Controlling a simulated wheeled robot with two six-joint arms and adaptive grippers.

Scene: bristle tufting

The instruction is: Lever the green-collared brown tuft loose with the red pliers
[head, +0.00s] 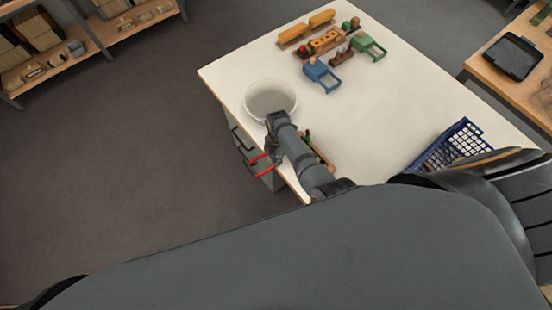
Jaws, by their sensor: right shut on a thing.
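My right gripper (271,148) is at the table's left edge, just below the white bin, and points down. It is shut on the red pliers (262,159), whose red handles show out over the edge, in front of the drawers. My right arm partly hides a wooden piece with small green and red parts (308,138) on the table. I cannot tell whether the green-collared brown tuft is on it; the details are too small. My left gripper is not in view.
A white round bin (271,100) stands on the white table (385,110). Wooden blocks (326,42), a blue holder (322,76) and a green holder (369,47) are at the back. A blue basket (452,146) is at the right. The table's middle is clear.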

